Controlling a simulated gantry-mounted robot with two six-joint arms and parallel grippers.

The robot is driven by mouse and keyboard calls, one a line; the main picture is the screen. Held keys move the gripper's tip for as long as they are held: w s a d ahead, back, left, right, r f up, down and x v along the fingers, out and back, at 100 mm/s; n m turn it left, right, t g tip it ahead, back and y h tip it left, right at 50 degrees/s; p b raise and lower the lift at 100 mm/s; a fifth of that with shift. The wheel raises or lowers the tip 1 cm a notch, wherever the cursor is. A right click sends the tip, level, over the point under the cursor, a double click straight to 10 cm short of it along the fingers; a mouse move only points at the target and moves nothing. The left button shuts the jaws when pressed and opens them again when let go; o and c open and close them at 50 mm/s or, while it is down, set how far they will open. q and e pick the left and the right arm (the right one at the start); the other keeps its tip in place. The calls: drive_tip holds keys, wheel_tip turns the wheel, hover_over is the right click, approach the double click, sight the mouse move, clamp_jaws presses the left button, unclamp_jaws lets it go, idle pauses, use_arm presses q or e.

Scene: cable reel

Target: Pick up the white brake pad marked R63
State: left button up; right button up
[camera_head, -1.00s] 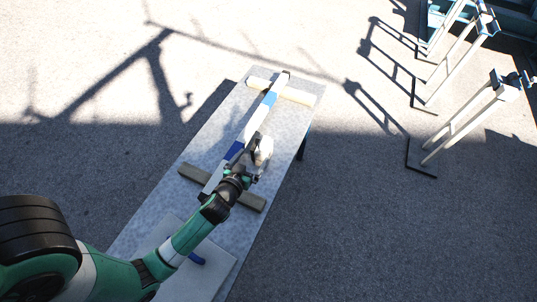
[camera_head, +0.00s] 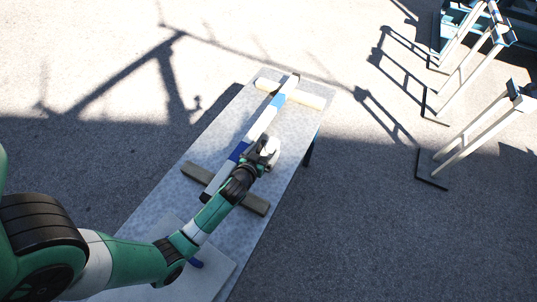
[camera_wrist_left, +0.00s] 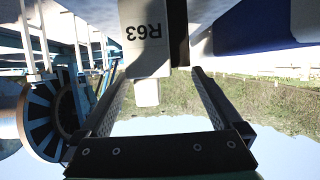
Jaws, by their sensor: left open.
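The white brake pad (camera_wrist_left: 145,38) is a white block with R63 in black, which reads upside down in the left wrist view. A narrower white end projects from it toward the gripper. In the head view the pad (camera_head: 271,148) is on the table beside the blue and white bar, partly hidden by the gripper. My left gripper (camera_wrist_left: 160,74) is open, with one finger on each side of the pad's near end in the left wrist view. The gripper (camera_head: 264,151) also shows in the head view. I cannot tell whether the fingers touch the pad. My right gripper is not in view.
A long bar (camera_head: 260,125) in blue and white lies along the grey table (camera_head: 165,205), across two wooden battens; the near batten (camera_head: 195,173) passes by my arm. A pale board (camera_head: 220,268) lies at the near end. Metal stands (camera_head: 480,130) are off to the right.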

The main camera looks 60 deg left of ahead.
use_arm(q)
drive_tip(key=x, duration=0.3)
drive_tip(key=shift+w+a+b, duration=0.15)
drive_tip(key=shift+a+b, duration=0.05)
drive_tip(key=shift+b, duration=0.15)
clamp_jaws()
drive_tip(key=shift+d+r, duration=0.1)
